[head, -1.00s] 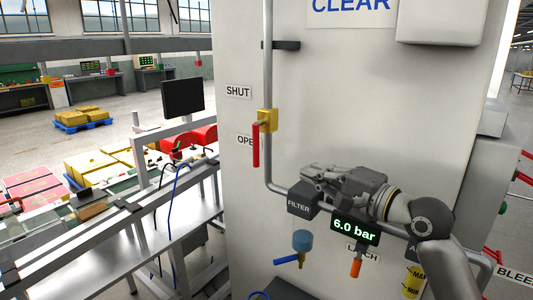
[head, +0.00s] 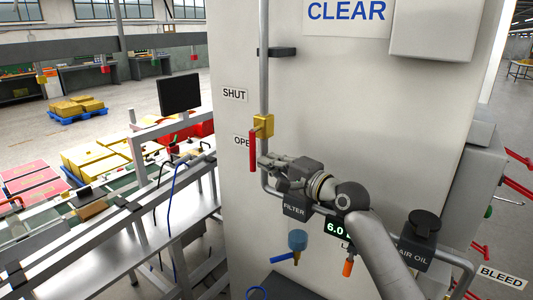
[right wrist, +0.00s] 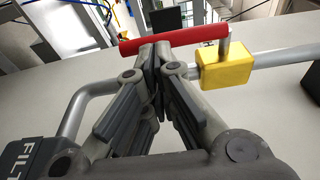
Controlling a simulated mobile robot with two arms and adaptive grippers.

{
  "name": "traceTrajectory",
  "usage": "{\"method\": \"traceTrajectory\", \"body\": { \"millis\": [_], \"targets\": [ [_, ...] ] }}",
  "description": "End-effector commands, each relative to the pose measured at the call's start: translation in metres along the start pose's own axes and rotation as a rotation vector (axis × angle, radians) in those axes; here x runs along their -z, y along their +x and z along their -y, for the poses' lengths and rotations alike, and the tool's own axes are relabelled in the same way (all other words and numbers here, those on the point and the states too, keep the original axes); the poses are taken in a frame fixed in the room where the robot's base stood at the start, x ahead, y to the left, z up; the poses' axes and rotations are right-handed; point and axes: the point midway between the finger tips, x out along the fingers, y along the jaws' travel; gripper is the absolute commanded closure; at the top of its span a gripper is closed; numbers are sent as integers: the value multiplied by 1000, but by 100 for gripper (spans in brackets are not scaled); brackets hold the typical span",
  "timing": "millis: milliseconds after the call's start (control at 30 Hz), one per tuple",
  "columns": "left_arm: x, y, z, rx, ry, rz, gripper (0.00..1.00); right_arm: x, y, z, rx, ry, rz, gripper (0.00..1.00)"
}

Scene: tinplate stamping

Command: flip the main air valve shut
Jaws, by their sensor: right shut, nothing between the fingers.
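The main air valve has a yellow body (head: 263,126) on the vertical grey pipe and a red lever (head: 253,153) hanging down beside the OPEN label. In the right wrist view the red lever (right wrist: 175,38) lies across the top, joined to the yellow body (right wrist: 226,65). My right gripper (head: 262,161) is at the lower part of the lever, just to its right. In the right wrist view its fingertips (right wrist: 153,48) are shut together with nothing between them, close to the lever's near side. I cannot tell whether they touch it. My left gripper is not in view.
A SHUT label (head: 234,94) is on the panel above the partly hidden OPEN label (head: 242,141). Below are the filter (head: 295,205), a blue-handled drain (head: 287,258) and an orange-handled part (head: 348,268). The panel around the lever's upper left is clear.

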Motion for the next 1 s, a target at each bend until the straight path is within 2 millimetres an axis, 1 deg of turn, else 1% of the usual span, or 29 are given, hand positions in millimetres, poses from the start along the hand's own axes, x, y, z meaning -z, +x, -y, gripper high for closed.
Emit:
{"method": "traceTrajectory", "body": {
  "millis": [33, 233, 667, 767, 1000],
  "targets": [
    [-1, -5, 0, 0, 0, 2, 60, 0, 5, 3, 0, 1, 0, 100],
    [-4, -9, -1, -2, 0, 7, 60, 0, 16, 1, 1, 1, 0, 100],
    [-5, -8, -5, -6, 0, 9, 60, 0, 17, -1, 2, 1, 0, 100],
    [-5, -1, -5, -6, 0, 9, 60, 0, 18, -4, 14, 3, 1, 100],
    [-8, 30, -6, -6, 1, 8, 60, -2, 22, -8, 85, 16, 4, 100]
  ]
}}
